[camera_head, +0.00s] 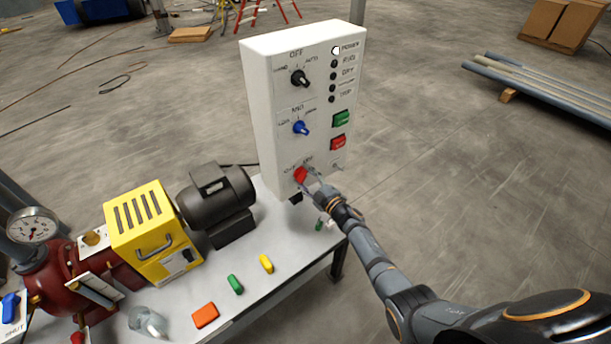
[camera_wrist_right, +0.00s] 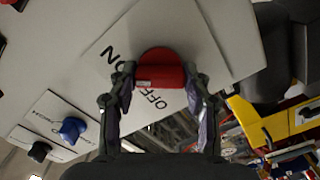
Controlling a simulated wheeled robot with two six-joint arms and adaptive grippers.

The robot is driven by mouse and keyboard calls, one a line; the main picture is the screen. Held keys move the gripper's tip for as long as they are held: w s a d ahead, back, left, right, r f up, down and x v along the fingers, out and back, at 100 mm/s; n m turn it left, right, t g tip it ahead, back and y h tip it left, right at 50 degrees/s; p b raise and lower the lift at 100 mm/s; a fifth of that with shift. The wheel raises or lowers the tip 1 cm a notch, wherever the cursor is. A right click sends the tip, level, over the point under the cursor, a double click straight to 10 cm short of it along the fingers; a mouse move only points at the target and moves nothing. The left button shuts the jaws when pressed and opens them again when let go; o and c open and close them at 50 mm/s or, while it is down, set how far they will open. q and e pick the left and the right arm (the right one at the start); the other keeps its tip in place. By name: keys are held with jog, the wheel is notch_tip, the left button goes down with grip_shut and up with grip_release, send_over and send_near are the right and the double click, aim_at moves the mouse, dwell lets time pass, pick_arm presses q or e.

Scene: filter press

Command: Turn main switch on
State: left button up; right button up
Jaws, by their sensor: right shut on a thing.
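The main switch is a red rotary knob (camera_head: 300,175) low on the front of the white control box (camera_head: 258,110), with an OFF / ON label above it. In the right wrist view the red knob (camera_wrist_right: 160,68) sits on a white plate marked ON and OFF. My right gripper (camera_head: 311,179) is at the knob, and in the wrist view its two fingers (camera_wrist_right: 160,92) stand on either side of the knob's bar, shut on it. Which mark the knob points to is hard to tell. My left gripper is not in view.
Above the red knob are a blue knob (camera_head: 300,128), a black knob (camera_head: 299,78), a green button (camera_head: 341,118) and a red button (camera_head: 338,142). A motor (camera_head: 215,195) and yellow guard (camera_head: 140,230) stand left. Small coloured blocks lie on the table (camera_head: 275,290).

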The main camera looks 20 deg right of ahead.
jog(key=shift+m, duration=0.6)
jog(key=shift+f, duration=0.1)
jog(key=o, duration=1.2)
jog(key=shift+c, duration=0.2)
jog(key=shift+s+d, duration=0.1)
jog(key=shift+s, duration=0.15)
jog(key=v, duration=1.1)
jog(key=shift+s, duration=0.25)
jog(key=shift+d, duration=0.1)
